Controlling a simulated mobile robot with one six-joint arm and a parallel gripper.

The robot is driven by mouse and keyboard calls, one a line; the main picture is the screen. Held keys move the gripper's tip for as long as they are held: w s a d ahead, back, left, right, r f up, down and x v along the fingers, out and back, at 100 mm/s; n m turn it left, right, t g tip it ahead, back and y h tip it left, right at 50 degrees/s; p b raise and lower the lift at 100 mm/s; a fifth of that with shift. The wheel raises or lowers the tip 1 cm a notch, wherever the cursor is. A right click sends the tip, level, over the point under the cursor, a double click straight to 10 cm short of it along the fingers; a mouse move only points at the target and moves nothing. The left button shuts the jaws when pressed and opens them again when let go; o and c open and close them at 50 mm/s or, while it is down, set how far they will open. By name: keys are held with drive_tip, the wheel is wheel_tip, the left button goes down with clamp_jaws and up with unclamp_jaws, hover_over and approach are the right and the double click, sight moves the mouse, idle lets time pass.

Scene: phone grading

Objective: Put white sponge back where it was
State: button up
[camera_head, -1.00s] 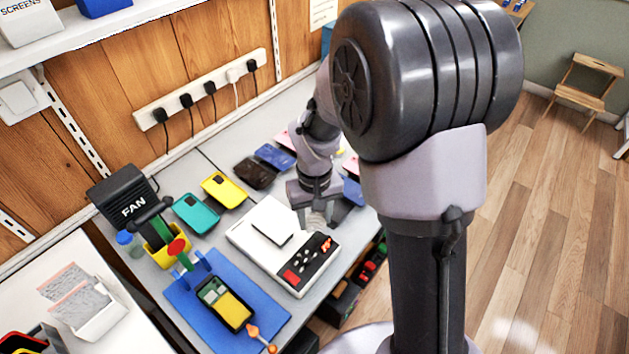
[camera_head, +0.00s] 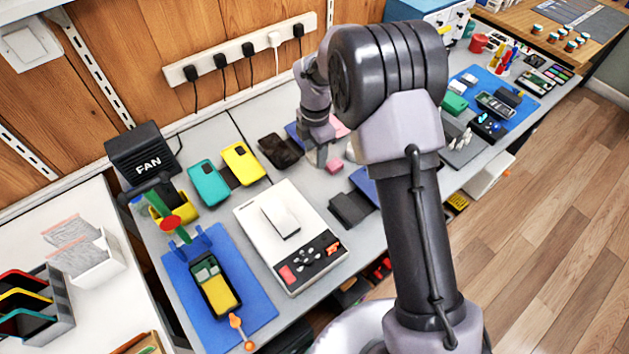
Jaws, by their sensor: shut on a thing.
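My gripper (camera_head: 317,157) hangs over the far part of the grey workbench (camera_head: 217,140), close to a dark phone and a small pink block. It is shut on a small pale thing that I take to be the white sponge; the fingers hide most of it and its outline is unclear. The small pink block (camera_head: 335,166) lies just right of the fingertips. A white device (camera_head: 262,248) with a raised white plate (camera_head: 281,216) and a dark button panel stands nearer.
A dark phone (camera_head: 278,151), yellow phone (camera_head: 243,163) and teal phone (camera_head: 208,183) lie left of the gripper. A blue mat (camera_head: 255,312) with an opened phone lies front left. A black fan (camera_head: 147,155) stands behind. Another blue mat (camera_head: 527,94) with parts lies far right.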

sight(314, 182)
drive_tip(key=shift+w+a+f+n, duration=0.15)
drive_tip(key=shift+a+f+n, duration=0.1)
drive_tip(key=shift+n, duration=0.25)
wheel_tip(314, 182, down, 10)
drive_tip(key=b, duration=0.4)
drive_tip(key=shift+w+r, duration=0.1)
drive_tip(key=shift+b, duration=0.3)
drive_tip(key=o, duration=1.3)
drive_tip(key=shift+f, duration=0.2)
